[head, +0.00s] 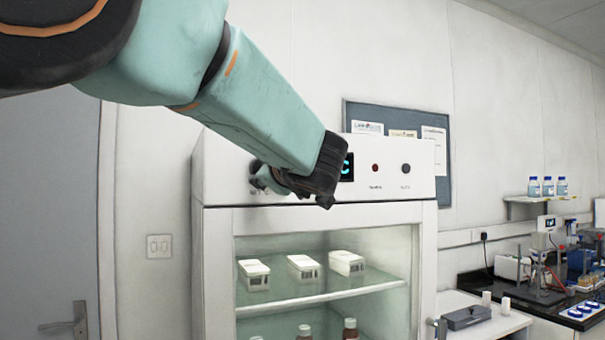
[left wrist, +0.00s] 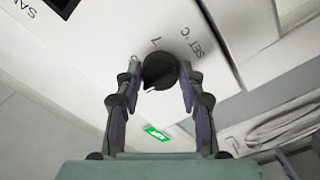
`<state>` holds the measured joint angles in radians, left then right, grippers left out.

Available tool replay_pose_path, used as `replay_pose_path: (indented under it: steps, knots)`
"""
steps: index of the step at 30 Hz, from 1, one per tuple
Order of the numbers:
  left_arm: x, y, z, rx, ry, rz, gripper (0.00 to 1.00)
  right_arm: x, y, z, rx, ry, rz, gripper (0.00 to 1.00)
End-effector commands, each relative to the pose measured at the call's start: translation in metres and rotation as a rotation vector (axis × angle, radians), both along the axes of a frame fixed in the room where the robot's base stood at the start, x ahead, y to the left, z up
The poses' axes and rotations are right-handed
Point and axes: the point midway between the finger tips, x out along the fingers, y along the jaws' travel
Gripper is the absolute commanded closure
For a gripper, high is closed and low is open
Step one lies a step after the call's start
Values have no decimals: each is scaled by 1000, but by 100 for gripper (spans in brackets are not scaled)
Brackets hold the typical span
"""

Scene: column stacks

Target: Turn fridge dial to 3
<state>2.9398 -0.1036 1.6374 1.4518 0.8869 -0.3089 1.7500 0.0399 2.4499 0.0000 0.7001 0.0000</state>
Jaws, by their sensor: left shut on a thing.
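The white fridge (head: 216,270) stands ahead with a glass front and a control panel on top. Its black round dial (left wrist: 159,70) shows in the left wrist view, with "SET °C" and small marks printed around it; I cannot read which number it points to. My left gripper (left wrist: 160,78) is shut on the dial, one finger on each side. In the head view my left gripper (head: 266,180) is at the panel's left part and hides most of the dial. A display (head: 347,168) with cyan characters is partly covered by my arm. My right gripper is not in view.
White boxes (head: 303,266) and bottles (head: 350,327) stand inside the fridge. A bench with lab equipment (head: 545,285) is at the right, a grey door (head: 50,220) at the left.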

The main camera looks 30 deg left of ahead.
Motion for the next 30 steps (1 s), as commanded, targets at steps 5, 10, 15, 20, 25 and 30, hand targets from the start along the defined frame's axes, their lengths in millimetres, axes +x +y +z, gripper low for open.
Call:
replay_pose_path:
  steps: [5, 10, 15, 20, 25, 30]
  knots:
    - [-1, 0, 6, -48, -74, 0, 92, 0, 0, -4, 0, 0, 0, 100]
    - [-1, 0, 6, -78, -109, 0, 92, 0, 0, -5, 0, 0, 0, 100]
    - [-1, 0, 6, -91, -123, -1, 92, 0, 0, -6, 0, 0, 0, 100]
    - [-1, 0, 6, -93, -124, -2, 92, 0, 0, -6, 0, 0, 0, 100]
    - [-1, 0, 6, -93, -124, -2, 92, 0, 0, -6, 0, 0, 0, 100]
    - [0, 0, 6, -93, -122, -2, 50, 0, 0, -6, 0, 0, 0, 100]
